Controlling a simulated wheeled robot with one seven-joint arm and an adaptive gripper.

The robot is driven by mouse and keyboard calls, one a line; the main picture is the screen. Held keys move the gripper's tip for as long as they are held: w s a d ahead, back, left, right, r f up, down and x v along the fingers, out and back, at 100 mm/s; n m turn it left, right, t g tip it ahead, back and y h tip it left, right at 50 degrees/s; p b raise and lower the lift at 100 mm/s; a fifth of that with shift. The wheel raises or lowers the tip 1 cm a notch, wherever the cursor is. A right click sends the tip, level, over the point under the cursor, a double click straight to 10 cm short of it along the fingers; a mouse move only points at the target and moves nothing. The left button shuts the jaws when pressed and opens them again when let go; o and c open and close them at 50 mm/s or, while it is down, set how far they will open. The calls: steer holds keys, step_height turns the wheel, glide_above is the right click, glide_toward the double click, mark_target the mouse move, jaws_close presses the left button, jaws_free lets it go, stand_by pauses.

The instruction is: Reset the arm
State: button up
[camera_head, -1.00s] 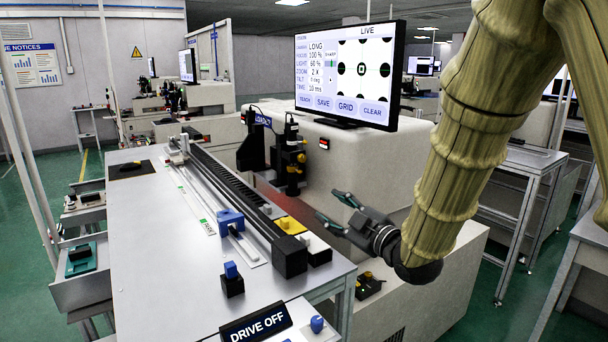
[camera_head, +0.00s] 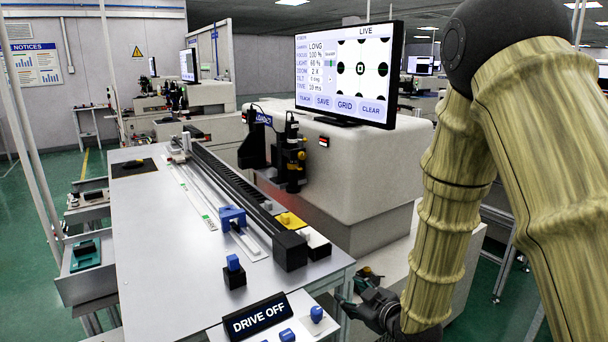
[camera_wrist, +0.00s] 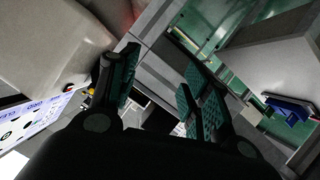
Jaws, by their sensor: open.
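My gripper (camera_head: 352,297) is low at the right of the table's front right corner in the head view, beside the white machine's base. In the wrist view my gripper (camera_wrist: 155,92) shows its two teal-padded fingers apart, with nothing between them. My arm hangs down on the right side of the head view, with its elbow high and bent.
The table (camera_head: 170,270) carries a long rail, a blue carriage (camera_head: 232,216), a blue knob on a black block (camera_head: 234,270) and a "DRIVE OFF" sign (camera_head: 257,318). A monitor (camera_head: 348,75) stands on the white machine (camera_head: 365,170). Green floor shows at left.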

steer(key=s+d+f+m+g+h, duration=0.25)
steer(key=s+f, duration=0.55)
steer(key=f, duration=0.4)
steer(key=s+d+f+m+g+h, duration=0.1)
steer(key=s+d+f+m+g, duration=0.2)
steer(key=s+f, duration=0.6)
steer(key=s+d+f+m+g, duration=0.1)
steer(key=s+f+g, duration=0.1)
steer(key=s+f, duration=0.3)
steer(key=s+d+f+m+g+h, duration=0.1)
steer(key=s+f, duration=0.4)
steer(key=s, duration=0.6)
steer(key=s+d+f+m+g+h, duration=0.1)
steer(key=s+f+g, duration=0.3)
steer(key=s, duration=0.4)
steer(key=shift+d+f+m, duration=0.6)
steer(key=shift+d+m, duration=0.25)
